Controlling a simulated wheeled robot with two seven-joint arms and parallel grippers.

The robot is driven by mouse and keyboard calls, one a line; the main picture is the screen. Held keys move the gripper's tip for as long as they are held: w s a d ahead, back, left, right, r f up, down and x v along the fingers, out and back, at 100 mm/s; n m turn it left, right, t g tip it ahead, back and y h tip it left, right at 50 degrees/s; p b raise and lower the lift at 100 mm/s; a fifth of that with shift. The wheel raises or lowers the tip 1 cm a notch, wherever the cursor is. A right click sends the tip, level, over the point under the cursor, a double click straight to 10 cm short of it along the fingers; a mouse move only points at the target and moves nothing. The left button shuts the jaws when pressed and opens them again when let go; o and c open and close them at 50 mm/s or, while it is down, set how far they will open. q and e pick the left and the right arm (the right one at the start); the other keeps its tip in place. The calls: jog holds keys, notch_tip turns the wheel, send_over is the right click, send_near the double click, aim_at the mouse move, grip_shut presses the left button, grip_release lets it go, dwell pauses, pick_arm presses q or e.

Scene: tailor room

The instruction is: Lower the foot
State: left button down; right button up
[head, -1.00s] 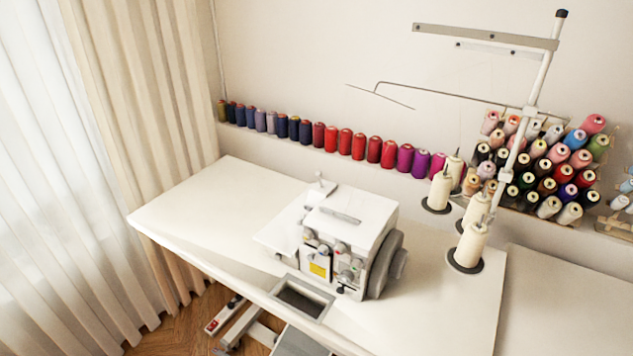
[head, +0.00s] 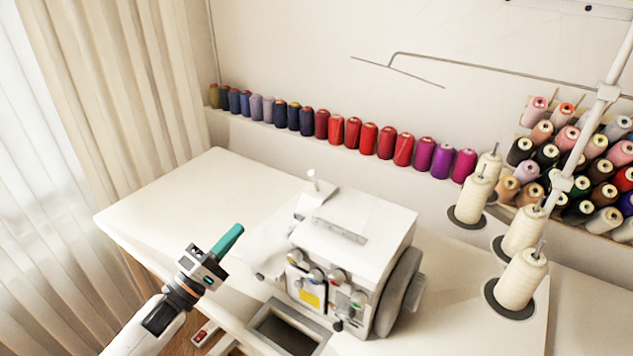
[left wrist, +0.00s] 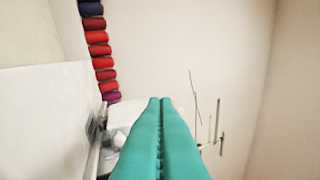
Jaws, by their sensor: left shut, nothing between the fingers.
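A white sewing machine (head: 352,228) with a grey handwheel stands on the white table (head: 170,205). Its presser foot cannot be made out; at the machine's left side there is a small upright white post (head: 313,181). My left gripper (head: 232,236) has teal fingers and is shut and empty. It is in front of and left of the machine, apart from it, above the table. In the left wrist view the shut teal fingers (left wrist: 160,105) point forward, with blurred grey-white parts (left wrist: 112,135) to their left. My right gripper is not in view.
Cream thread cones (head: 521,279) stand right of the machine by a white thread stand (head: 597,115). A row of coloured spools (head: 369,140) lines the back ledge. A recessed tray (head: 287,328) is at the table's front edge. The table's left part is clear.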

aim_at(294, 200)
pick_arm(q)
jog(key=r, duration=0.1)
jog(key=d+r+h, duration=0.1)
jog(key=d+r+g+h, duration=0.1)
jog(key=shift+s, duration=0.3)
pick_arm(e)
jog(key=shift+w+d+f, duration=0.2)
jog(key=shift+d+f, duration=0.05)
